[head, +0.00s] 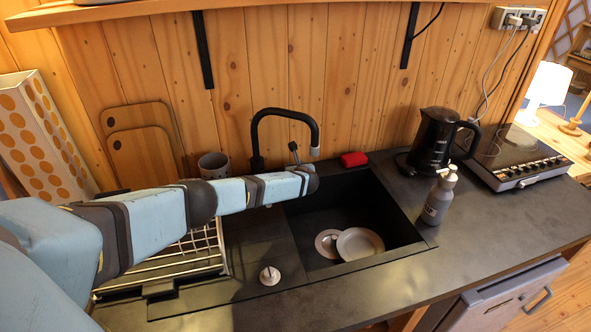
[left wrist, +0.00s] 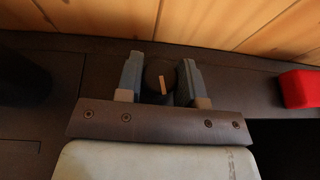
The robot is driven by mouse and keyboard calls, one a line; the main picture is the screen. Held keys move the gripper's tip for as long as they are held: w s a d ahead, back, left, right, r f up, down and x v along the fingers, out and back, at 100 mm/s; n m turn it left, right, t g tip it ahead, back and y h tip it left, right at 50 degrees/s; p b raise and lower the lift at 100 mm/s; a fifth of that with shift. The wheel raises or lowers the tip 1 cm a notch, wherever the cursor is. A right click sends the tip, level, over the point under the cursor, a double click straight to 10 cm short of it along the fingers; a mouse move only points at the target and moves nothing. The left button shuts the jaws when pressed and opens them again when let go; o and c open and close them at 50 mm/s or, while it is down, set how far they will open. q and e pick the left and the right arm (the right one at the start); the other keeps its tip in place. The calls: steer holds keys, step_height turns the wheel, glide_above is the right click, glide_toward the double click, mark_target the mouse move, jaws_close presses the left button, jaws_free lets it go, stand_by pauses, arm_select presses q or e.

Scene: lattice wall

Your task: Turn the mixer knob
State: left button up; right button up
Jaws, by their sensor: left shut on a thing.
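The black mixer tap (head: 285,113) arches over the back edge of the dark sink. In the left wrist view, a dark round knob (left wrist: 155,72) with a small light orange mark sits between the two grey-blue fingers. My left gripper (left wrist: 159,80) is closed on this knob. In the head view my left arm reaches from the left across the drying rack to the back of the sink. My right gripper is in neither view.
A red sponge (head: 354,159) lies right of the tap. Two plates (head: 360,243) lie in the sink basin (head: 408,226). A grey bottle (head: 439,197), a black kettle (head: 432,140) and a hob (head: 522,155) stand to the right. A mug (head: 214,165) is left of the tap.

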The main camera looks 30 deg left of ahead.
arm_select(q)
steer(key=shift+d+f+n+g+y+b, duration=0.1)
steer(key=shift+f+n+g+y+b, duration=0.2)
steer(key=shift+n+g+y+b, duration=0.35)
steer(key=n+g+b, duration=0.2)
steer(key=n+g+y+b, duration=0.1)
steer(key=n+g+b, duration=0.1)
steer(key=shift+w+y+b, duration=0.1)
steer(key=shift+y+b, duration=0.15)
steer(key=shift+b, duration=0.15)
steer(key=shift+r+n+g+b, duration=0.25)
steer(key=shift+n+g+b, duration=0.4)
steer(key=shift+b, duration=0.3)
steer(key=o, duration=0.9)
